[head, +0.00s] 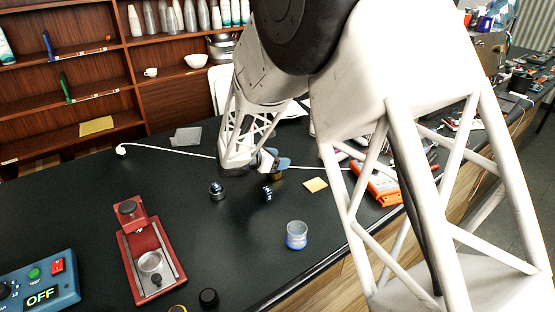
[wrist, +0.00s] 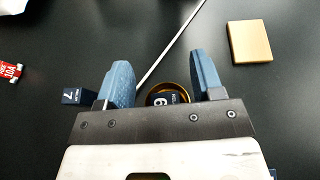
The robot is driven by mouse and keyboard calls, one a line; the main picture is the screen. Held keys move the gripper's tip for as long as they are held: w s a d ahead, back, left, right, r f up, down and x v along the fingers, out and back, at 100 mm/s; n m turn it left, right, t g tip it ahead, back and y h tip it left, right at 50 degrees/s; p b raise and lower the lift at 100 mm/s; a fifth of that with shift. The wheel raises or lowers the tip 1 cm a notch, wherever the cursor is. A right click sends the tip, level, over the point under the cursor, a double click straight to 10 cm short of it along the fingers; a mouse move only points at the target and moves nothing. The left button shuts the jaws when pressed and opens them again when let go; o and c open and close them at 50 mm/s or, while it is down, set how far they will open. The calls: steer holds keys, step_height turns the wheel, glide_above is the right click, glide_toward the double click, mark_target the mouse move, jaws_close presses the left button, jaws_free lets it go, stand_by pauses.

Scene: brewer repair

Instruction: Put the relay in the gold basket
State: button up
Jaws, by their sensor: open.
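My gripper (head: 270,160) is open over the black counter; its blue fingers also show in the wrist view (wrist: 160,72). Between and below the fingers is a round gold rim (wrist: 168,84), apparently the gold basket. A dark block marked with a 6 or G (wrist: 164,100) lies inside that rim; it looks like the relay, but its small print is too blurred to read. The gripper's body hides the near side of both. In the head view, a bit of gold (head: 278,178) shows under the fingers. Neither finger visibly touches the block.
A dark block marked 7 (wrist: 76,96) lies left of the fingers. A gold square (wrist: 249,41) lies right, a red fuse (wrist: 10,71) far left. A white cord (head: 180,152) crosses behind. A blue-based cup (head: 297,236) and red stand (head: 148,255) are nearer.

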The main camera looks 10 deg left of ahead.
steer(key=shift+r, duration=0.1)
stand_by(0.3)
step_height(320, 180, up, 7)
stand_by(0.6)
stand_by(0.4)
steer(key=s+d+r+m+g+y, duration=0.1)
steer(key=s+d+r+m+g, duration=0.25)
steer(key=s+d+m, duration=0.65)
steer(key=s+d+r+m+g+y, duration=0.25)
steer(key=s+d+r, duration=0.4)
steer(key=d, duration=0.85)
steer(key=s+d+f+m+y, duration=0.1)
steer(key=s+d+m+y, duration=0.2)
steer(key=s+m, duration=0.4)
steer(key=s+d+f+m+g+y, duration=0.1)
steer(key=s+d+m+y, duration=0.2)
steer(key=s, duration=1.7)
steer(key=d+m, duration=0.1)
steer(key=m, duration=0.3)
steer(key=shift+s+m, duration=0.35)
